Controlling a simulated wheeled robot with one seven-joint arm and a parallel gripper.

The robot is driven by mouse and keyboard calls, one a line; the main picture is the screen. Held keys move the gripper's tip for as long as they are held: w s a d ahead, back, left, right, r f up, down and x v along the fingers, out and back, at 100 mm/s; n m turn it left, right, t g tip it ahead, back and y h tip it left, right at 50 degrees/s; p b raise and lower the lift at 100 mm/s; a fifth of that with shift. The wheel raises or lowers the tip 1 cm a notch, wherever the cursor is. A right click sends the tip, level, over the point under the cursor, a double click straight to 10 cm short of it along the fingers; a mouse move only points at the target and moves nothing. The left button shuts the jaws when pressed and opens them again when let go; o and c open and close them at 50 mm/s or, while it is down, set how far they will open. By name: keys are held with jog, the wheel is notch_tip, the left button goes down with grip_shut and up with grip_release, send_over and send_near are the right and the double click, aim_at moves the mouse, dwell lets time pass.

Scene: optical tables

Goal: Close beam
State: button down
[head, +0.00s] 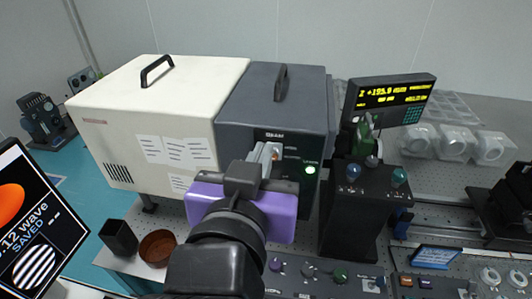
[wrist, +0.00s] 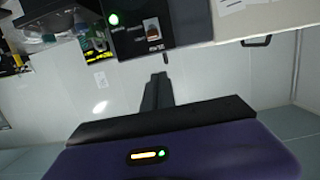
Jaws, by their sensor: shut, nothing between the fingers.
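The dark grey beam housing (head: 262,105) stands behind my gripper, with a black handle on top and a white label on its front. A lit green lamp (head: 310,170) is on its front panel, right of my gripper. In the wrist view the panel appears upside down, with the green lamp (wrist: 113,19) and a small switch-like part with a brownish patch (wrist: 152,30). My gripper (head: 268,150) is shut and empty, its fingertips (wrist: 161,76) pointing at the panel close to that part. I cannot tell whether they touch it; the fingers partly hide it in the head view.
A cream box (head: 160,95) adjoins the housing on the left. A black stand (head: 355,215) with knobs and a digital readout (head: 393,93) is close on the right. A black cup (head: 119,238) and a brown bowl (head: 157,248) sit front left. Control panels line the front.

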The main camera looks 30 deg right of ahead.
jog(key=p+x, duration=0.3)
jog(key=x, duration=0.6)
jog(key=shift+w+d+r, duration=0.1)
jog(key=shift+w+d, duration=0.05)
jog(key=shift+d, duration=0.1)
jog(key=f, duration=0.1)
jog(key=s+a+f, duration=0.1)
jog(key=f, duration=0.1)
jog(key=shift+s+a, duration=0.15)
jog(key=shift+s, duration=0.05)
jog(key=shift+s+a+f, duration=0.1)
jog(key=shift+s+f, duration=0.1)
jog(key=shift+f, duration=0.15)
